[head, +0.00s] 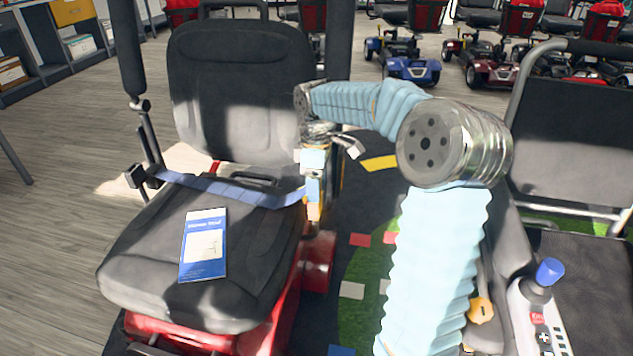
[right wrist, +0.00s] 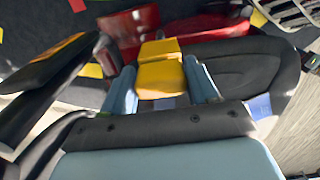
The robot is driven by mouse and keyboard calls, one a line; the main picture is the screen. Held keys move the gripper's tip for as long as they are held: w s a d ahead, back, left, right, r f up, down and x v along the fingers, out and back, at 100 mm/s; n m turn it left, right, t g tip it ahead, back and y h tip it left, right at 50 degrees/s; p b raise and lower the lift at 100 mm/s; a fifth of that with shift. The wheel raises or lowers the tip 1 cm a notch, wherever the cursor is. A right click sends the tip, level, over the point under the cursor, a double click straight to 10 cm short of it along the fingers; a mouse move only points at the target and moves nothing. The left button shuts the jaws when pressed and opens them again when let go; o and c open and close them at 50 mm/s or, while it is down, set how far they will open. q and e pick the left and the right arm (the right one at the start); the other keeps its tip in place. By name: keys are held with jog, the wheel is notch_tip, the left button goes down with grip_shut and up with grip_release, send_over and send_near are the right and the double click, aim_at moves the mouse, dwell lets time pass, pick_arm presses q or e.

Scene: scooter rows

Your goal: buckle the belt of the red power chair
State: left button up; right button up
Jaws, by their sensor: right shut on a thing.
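The red power chair (head: 215,260) stands at the left of the head view, with a black padded seat and backrest. Its blue belt (head: 225,190) runs across the seat from the left side towards my right gripper (head: 313,192) at the seat's right edge. In the right wrist view my right gripper (right wrist: 160,88) is shut on a yellow buckle piece (right wrist: 160,70), with one light-blue finger on each side. The buckle piece (head: 314,210) shows only partly in the head view. Whether the belt's end sits in it, I cannot tell. My left gripper is not in view.
A blue and white booklet (head: 204,245) lies on the seat. Another chair with a joystick (head: 548,272) stands close at the right. Several scooters (head: 405,60) stand at the back. Shelves (head: 60,45) are at the far left; wooden floor there is open.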

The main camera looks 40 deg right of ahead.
jog(key=shift+f, duration=0.3)
jog(key=shift+s+f, duration=0.15)
jog(key=shift+f, duration=0.15)
jog(key=c, duration=0.4)
jog(key=o, duration=1.3)
jog(key=shift+o, duration=1.4)
jog(key=shift+r, duration=0.1)
notch_tip(320, 180, up, 14)
jog(key=p, duration=0.2)
